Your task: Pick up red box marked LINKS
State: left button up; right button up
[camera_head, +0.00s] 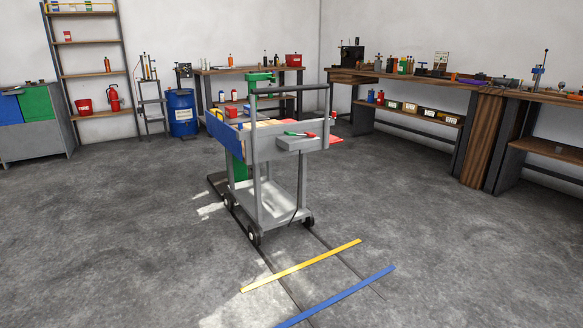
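I see several red containers, and their lettering is too small to read, so I cannot tell which one is marked LINKS. One red box (293,60) stands on the right end of the back bench. A red bucket-like container (84,107) stands on the tall shelf at the left. Neither of my grippers is in this view.
A grey cart (270,205) stands mid-floor on dark rails. A yellow strip (302,266) and a blue strip (338,296) lie in front. A blue drum (182,112) stands at the back left. A long wooden workbench (490,93) lines the right. Floor is clear on both sides.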

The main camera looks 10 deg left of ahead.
aim_at(231, 111)
jog(key=i+j+u, duration=0.6)
jog(key=i+u, duration=0.15)
jog(key=i, duration=0.3)
jog(key=i+u, duration=0.4)
jog(key=i, duration=0.15)
jog(key=i+j, duration=0.1)
jog(key=i, duration=1)
jog(key=i+z, duration=0.1)
jog(key=i, duration=1)
jog(key=i+j+z, duration=0.15)
jog(key=i+z, duration=0.3)
jog(key=i+j+z, duration=1.35)
jog(key=j, duration=0.25)
